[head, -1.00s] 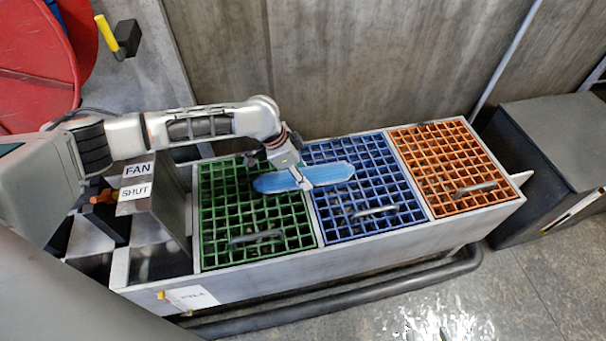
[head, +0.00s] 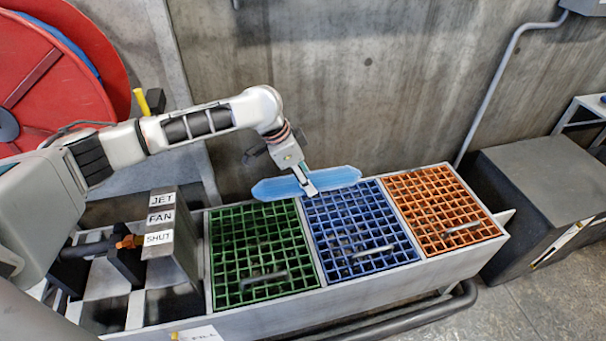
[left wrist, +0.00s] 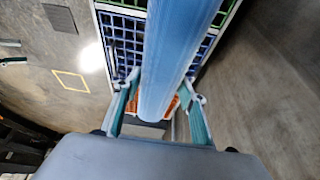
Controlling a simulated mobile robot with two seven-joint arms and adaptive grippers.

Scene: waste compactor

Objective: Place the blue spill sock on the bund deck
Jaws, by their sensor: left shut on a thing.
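The blue spill sock (head: 335,177) is a long, flat-looking blue roll with tapered ends, held crosswise. My left gripper (head: 307,184) is shut on it near its middle. In the left wrist view the sock (left wrist: 178,45) runs between the two fingers of the left gripper (left wrist: 160,95). The bund deck (head: 335,277) is a pale trough topped with green (head: 257,245), blue (head: 350,225) and orange (head: 432,190) grates. The sock appears above the back edges of the green and blue grates; its exact height is unclear. My right gripper is not in view.
Each grate has a bar handle, such as the blue grate's handle (head: 371,251). A panel labelled JET, FAN and SHUT (head: 168,235) stands left of the green grate. A red hose reel (head: 60,65) and concrete wall (head: 380,80) are behind. A dark cabinet (head: 530,165) stands right.

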